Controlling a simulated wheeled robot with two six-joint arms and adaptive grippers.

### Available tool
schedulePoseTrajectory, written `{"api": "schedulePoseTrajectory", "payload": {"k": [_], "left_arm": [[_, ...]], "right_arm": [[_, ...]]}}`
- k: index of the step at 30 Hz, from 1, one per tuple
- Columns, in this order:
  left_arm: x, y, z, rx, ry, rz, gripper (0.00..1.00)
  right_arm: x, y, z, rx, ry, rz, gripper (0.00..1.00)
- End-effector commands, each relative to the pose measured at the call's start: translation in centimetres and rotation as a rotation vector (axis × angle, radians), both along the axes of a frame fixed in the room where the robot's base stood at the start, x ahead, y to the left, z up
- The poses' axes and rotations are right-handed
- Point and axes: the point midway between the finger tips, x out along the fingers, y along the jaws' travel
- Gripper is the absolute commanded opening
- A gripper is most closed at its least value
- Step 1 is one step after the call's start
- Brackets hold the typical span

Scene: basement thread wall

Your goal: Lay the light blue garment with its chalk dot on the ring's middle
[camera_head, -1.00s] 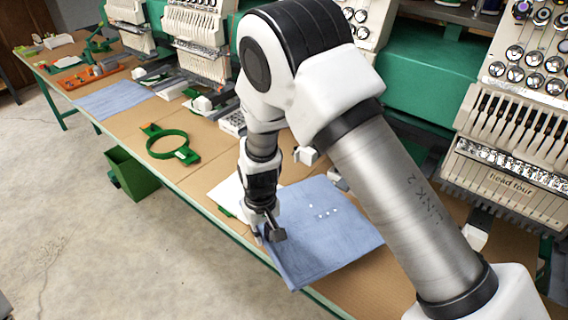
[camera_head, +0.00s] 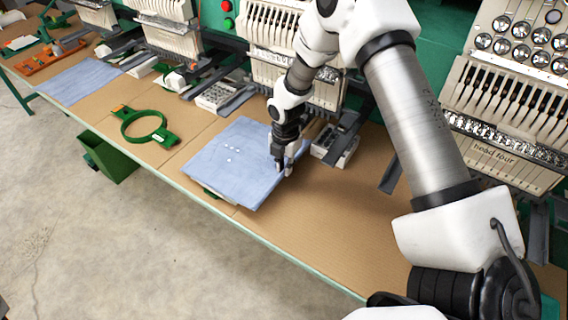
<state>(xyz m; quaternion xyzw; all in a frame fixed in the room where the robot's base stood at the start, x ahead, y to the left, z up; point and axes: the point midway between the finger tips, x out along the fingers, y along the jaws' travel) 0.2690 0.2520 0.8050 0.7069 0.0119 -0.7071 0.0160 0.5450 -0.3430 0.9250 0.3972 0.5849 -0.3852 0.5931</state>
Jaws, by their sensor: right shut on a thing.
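The light blue garment (camera_head: 222,172) lies spread nearly flat on the bench, with several small white marks near its middle. I cannot tell which mark is the chalk dot. My right gripper (camera_head: 283,169) is shut on the garment's right edge. An empty green ring (camera_head: 128,133) with side tabs lies on the bench to the garment's left, apart from it. Something pale shows under the garment's front edge; whether a ring lies beneath is hidden. My left gripper is not in view.
Another light blue cloth (camera_head: 80,82) lies farther left, near an orange tray (camera_head: 50,61). Embroidery machine heads line the back of the bench. A green bin (camera_head: 112,160) stands below its front edge. Bare brown bench top (camera_head: 325,225) lies to the garment's right.

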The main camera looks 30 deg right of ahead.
Motion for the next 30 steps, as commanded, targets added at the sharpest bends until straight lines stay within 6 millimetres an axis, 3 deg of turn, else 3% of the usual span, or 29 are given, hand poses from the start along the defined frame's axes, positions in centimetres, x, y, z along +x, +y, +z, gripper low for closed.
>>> {"api": "schedulePoseTrajectory", "payload": {"k": [15,30], "left_arm": [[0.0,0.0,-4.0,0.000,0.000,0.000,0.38],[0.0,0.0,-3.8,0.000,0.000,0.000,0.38]], "right_arm": [[0.0,0.1,-5.1,0.000,-0.001,-0.005,0.00],[0.0,0.0,-5.3,0.001,-0.001,-0.006,0.00]]}}
